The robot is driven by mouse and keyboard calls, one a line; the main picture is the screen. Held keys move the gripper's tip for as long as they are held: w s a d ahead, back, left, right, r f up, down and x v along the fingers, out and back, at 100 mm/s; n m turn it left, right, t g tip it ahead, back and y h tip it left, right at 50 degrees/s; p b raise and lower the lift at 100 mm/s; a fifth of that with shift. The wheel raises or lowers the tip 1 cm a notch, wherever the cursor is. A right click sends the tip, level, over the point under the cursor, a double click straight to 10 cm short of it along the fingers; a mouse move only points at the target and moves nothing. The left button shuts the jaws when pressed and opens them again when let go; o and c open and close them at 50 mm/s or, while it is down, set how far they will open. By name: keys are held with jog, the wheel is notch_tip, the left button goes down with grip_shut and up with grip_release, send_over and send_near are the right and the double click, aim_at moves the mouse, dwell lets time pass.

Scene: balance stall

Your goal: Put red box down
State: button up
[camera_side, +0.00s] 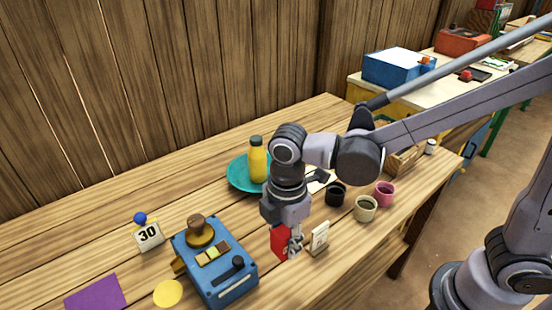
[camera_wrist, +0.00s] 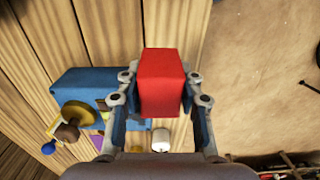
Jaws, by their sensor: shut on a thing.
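The red box (camera_side: 279,240) is between the fingers of my gripper (camera_side: 290,244), at the front of the wooden table. In the wrist view the red box (camera_wrist: 162,78) fills the space between the two fingers of my gripper (camera_wrist: 160,90), which press on its left and right sides. My gripper points down. The fingers partly cover the box in the side view. I cannot tell whether its underside touches the table or hangs just above it.
A blue device (camera_side: 215,262) with a brown knob stands left of the box. A small white card (camera_side: 320,238) stands close on the right. Black (camera_side: 336,194), cream (camera_side: 365,209) and pink (camera_side: 384,193) cups stand farther right. A yellow bottle (camera_side: 257,163) on a teal plate (camera_side: 240,176) is behind.

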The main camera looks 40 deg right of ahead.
jog(key=w+d+r+m, duration=0.1)
jog(key=w+d+m, duration=0.3)
jog(key=w+d, duration=1.15)
jog(key=w+d+m, duration=0.3)
jog(key=d+m, duration=0.2)
jog(key=d, duration=2)
jog(key=w+a+f, duration=0.3)
jog(key=w, duration=0.1)
jog(key=w+a+f, duration=0.3)
jog(key=a, duration=0.1)
jog(key=shift+w+a+f, duration=0.2)
jog(key=shift+w+f, duration=0.15)
jog(key=shift+f, duration=0.05)
jog(key=shift+w+f, duration=0.1)
jog(key=shift+f, duration=1.95)
jog(key=shift+f, duration=0.2)
